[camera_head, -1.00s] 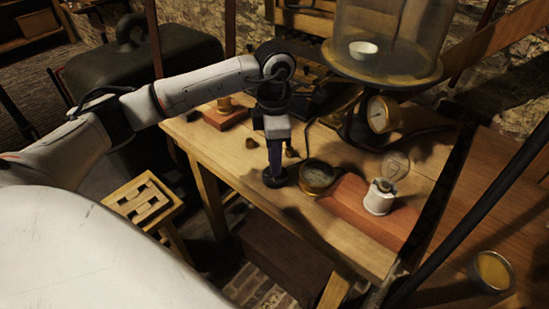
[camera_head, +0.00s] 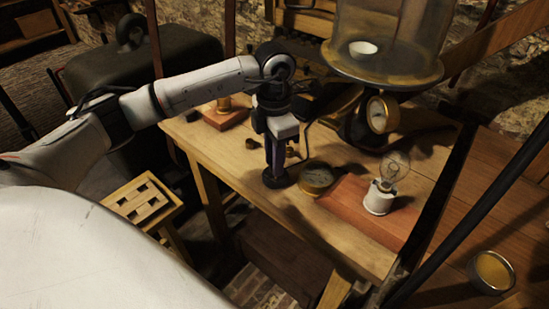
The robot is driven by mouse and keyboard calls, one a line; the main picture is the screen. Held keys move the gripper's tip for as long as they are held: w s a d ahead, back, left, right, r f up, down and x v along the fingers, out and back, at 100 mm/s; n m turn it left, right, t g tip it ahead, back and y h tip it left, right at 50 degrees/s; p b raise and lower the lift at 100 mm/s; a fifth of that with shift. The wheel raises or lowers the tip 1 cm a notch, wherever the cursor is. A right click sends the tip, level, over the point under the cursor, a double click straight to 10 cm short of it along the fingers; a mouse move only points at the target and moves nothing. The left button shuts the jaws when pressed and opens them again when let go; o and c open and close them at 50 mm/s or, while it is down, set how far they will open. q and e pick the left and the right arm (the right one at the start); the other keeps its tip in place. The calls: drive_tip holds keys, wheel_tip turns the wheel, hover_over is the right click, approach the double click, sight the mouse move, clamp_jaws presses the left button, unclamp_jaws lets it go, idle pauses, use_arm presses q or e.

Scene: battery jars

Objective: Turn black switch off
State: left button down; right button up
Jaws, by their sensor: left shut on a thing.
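A small round black piece (camera_head: 276,181), which looks like the black switch, sits near the front edge of the wooden table. My left gripper (camera_head: 275,170) points straight down over it and is shut on its top. The fingers hide its upper part, so I cannot read its setting. A round brass gauge (camera_head: 317,178) lies just to its right. A clear glass bulb (camera_head: 394,164) stands in a white socket (camera_head: 379,199) farther right, and I see no clear glow in it. My right gripper is not in view.
A glass bell jar (camera_head: 392,32) with a white cup (camera_head: 363,50) inside stands at the back right. An upright dial (camera_head: 378,114) is below it. A slotted wooden stool (camera_head: 144,203) stands left of the table.

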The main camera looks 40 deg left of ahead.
use_arm(q)
drive_tip(key=c, duration=1.5)
unclamp_jaws()
drive_tip(key=shift+r, duration=0.1)
wheel_tip(320, 180, up, 10)
drive_tip(key=shift+r, duration=0.1)
